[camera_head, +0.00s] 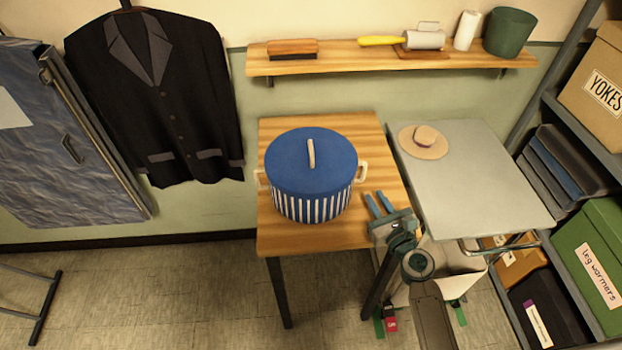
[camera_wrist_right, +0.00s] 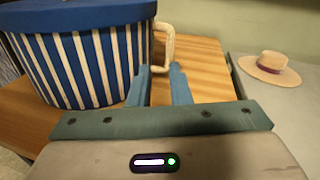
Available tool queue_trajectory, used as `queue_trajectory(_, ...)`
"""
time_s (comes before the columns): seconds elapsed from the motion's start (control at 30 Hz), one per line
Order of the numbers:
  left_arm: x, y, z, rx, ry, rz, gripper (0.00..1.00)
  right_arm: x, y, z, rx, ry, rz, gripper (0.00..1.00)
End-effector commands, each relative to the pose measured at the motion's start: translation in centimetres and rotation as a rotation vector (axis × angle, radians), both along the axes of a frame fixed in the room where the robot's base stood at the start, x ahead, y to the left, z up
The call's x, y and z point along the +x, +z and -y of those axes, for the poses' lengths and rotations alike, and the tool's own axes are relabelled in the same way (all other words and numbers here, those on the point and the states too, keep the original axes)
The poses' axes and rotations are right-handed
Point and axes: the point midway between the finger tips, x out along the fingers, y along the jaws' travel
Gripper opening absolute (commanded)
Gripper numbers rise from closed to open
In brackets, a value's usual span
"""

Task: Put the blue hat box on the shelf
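The blue hat box (camera_head: 311,175) stands upright on a wooden table (camera_head: 290,238). It has a plain blue lid with a cream handle on top, blue and white striped sides, and a cream handle on each side. My right gripper (camera_head: 376,194) is open and empty, just in front of the box's right side handle (camera_wrist_right: 168,42). In the right wrist view, the two blue fingers (camera_wrist_right: 160,72) point at that handle with a gap between them. The wooden wall shelf (camera_head: 345,66) is at the back, above the table. My left gripper is out of view.
The shelf holds a brush (camera_head: 292,49), a yellow-handled roller (camera_head: 424,40), a white roll (camera_head: 466,30) and a green pot (camera_head: 509,32). A straw hat (camera_head: 424,142) lies on a grey cart (camera_head: 475,180). A jacket (camera_head: 160,95) hangs left. A loaded rack stands right.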

Motion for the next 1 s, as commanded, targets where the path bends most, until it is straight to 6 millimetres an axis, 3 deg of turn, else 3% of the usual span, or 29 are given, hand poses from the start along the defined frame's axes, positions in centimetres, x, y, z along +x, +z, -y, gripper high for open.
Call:
queue_trajectory(0.17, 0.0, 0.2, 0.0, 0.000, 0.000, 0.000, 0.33, 1.9, 0.0, 0.4, 0.116, -0.044, -0.013, 0.17)
queue_trajectory(0.4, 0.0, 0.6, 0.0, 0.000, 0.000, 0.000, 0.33, 5.5, 0.0, -0.4, 0.113, -0.042, -0.014, 0.17)
queue_trajectory(1.0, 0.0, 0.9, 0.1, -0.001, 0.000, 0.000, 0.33, 11.3, 0.0, -1.4, 0.109, -0.041, -0.014, 0.17)
